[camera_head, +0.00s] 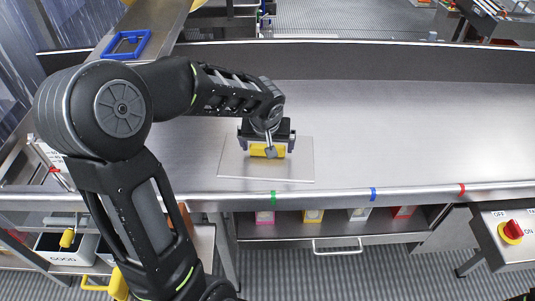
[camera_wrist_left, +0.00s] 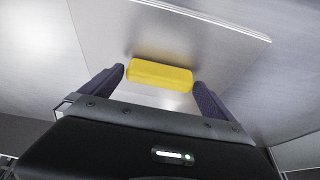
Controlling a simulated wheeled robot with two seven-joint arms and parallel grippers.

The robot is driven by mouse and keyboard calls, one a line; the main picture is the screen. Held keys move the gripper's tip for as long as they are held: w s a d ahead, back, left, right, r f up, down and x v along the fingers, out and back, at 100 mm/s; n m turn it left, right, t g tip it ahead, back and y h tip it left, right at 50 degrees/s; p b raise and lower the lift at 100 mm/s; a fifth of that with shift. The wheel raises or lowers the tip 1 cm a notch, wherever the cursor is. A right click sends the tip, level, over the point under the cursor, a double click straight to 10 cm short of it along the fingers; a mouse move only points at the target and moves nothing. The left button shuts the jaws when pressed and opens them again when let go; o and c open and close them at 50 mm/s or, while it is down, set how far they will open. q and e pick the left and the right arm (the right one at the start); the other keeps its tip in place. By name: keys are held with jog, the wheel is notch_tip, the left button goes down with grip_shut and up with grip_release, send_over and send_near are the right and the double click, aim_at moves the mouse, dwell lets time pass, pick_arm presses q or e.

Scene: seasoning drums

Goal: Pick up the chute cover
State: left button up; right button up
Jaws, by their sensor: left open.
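The chute cover (camera_head: 298,165) is a flat, light grey square plate with a yellow block handle (camera_head: 262,150) on it. It lies on the metal table near the front edge. In the left wrist view the plate (camera_wrist_left: 220,35) fills the upper middle, with the yellow handle (camera_wrist_left: 160,74) near its centre. My left gripper (camera_head: 267,148) is open over the handle, and in the left wrist view its two fingers (camera_wrist_left: 160,84) stand on either side of the handle with small gaps. My right gripper is not in view.
The steel table (camera_head: 400,125) is bare to the right. Green, blue and red marks (camera_head: 373,194) line its front edge. A shelf below holds several small coloured boxes (camera_head: 313,215). A blue frame (camera_head: 127,44) lies at the upper left. A red knob (camera_head: 512,230) is at lower right.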

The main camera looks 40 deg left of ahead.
pick_arm(q)
jog(key=c, duration=1.6)
jog(key=shift+r, duration=0.15)
notch_tip(320, 180, up, 10)
dwell(0.5)
